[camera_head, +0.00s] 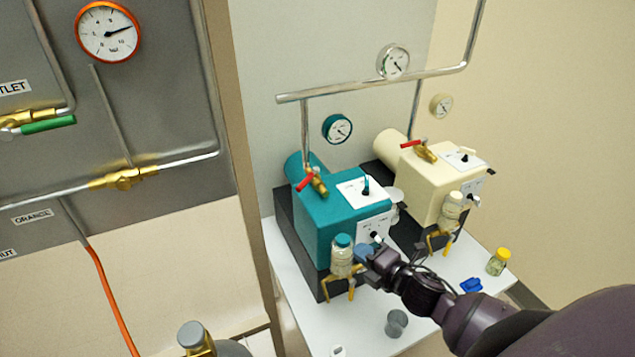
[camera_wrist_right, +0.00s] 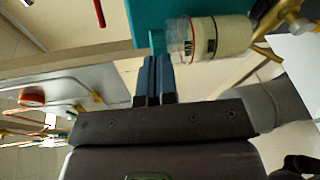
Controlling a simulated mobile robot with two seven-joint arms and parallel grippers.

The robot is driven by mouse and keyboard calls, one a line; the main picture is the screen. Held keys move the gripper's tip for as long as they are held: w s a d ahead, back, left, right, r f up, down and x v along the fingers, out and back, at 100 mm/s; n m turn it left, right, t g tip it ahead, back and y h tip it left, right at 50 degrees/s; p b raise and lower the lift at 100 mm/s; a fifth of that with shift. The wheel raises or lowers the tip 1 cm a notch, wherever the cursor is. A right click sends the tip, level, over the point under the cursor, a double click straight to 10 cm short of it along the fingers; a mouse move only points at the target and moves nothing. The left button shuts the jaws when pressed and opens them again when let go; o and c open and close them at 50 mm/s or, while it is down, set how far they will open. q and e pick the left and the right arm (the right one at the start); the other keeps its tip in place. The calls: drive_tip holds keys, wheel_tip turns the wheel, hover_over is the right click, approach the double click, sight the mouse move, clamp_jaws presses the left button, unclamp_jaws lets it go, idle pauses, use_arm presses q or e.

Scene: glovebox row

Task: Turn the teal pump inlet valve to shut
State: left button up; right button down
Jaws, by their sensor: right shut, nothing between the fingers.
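The teal pump (camera_head: 318,232) stands on a black base on a white table. Its brass inlet valve (camera_head: 319,187) sits on top at the back, below a metal pipe. The valve's red handle (camera_head: 304,181) lies at an angle across the brass body. My right gripper (camera_head: 366,251) is low at the pump's front, beside the teal-capped bottle (camera_head: 341,262), away from the valve. In the wrist view its blue fingers (camera_wrist_right: 154,76) are together and empty, with their tips close to the bottle (camera_wrist_right: 215,38); contact cannot be told. The left gripper is out of view.
A cream pump (camera_head: 432,190) with its own red-handled valve stands to the right. A yellow-capped jar (camera_head: 498,262), a blue item (camera_head: 471,285) and a grey cup (camera_head: 396,323) are on the table (camera_head: 365,335). A piped grey panel (camera_head: 150,110) is at left.

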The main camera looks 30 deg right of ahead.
drive_tip(key=w+d+r+n+y, duration=0.2)
drive_tip(key=w+r+n+y, duration=0.15)
drive_tip(key=r+n, duration=0.55)
drive_tip(key=n+g+y+p, duration=0.2)
drive_tip(key=n, duration=1)
approach(307, 183)
drive_tip(key=p+x, duration=0.1)
drive_tip(key=x, duration=0.5)
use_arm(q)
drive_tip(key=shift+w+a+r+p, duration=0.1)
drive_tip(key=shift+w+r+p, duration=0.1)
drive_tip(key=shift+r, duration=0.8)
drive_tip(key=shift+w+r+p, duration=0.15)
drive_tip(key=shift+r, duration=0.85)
use_arm(e)
drive_tip(key=shift+x, duration=0.75)
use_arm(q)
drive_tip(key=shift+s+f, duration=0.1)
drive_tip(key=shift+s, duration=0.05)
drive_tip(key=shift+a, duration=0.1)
